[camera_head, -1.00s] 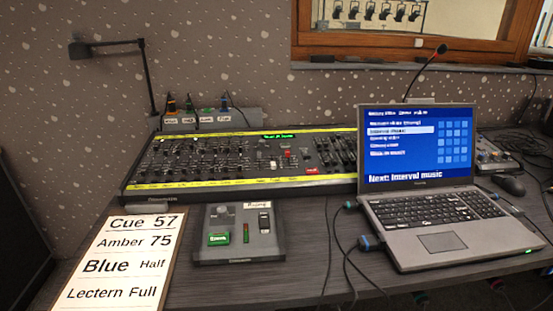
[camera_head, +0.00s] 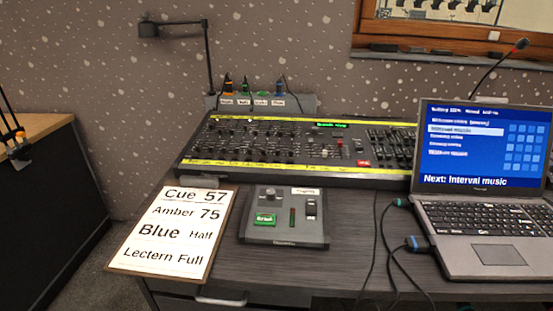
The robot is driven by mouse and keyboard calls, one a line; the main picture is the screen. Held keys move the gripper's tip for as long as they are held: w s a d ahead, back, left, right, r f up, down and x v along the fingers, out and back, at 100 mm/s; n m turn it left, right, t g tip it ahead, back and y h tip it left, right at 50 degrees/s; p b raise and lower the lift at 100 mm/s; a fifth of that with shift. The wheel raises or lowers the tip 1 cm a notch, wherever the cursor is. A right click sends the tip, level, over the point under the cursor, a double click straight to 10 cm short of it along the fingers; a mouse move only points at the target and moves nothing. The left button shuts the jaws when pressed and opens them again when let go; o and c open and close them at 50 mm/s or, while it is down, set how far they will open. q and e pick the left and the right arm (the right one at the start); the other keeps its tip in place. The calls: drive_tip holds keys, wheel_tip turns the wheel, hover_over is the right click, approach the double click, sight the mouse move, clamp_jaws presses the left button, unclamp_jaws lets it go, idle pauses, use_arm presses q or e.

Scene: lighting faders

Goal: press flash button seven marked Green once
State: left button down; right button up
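The lighting desk (camera_head: 270,173) lies along the back of the table, with rows of faders and small buttons between yellow label strips. The marks on its strips are too small to read, so I cannot tell which flash button is number seven or marked Green. The green button's label is too blurred to read surely.
A cue sheet (camera_head: 150,231) lies left of the grey box. An open laptop (camera_head: 482,150) stands at the right, with cables (camera_head: 391,235) running beside it. A lamp (camera_head: 208,60) and a gooseneck microphone (camera_head: 500,66) rise behind. Bare tabletop (camera_head: 345,240) shows right of the box.

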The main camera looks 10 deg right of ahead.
clamp_jaws()
drive_tip(key=shift+d, duration=0.2)
idle(1.0)
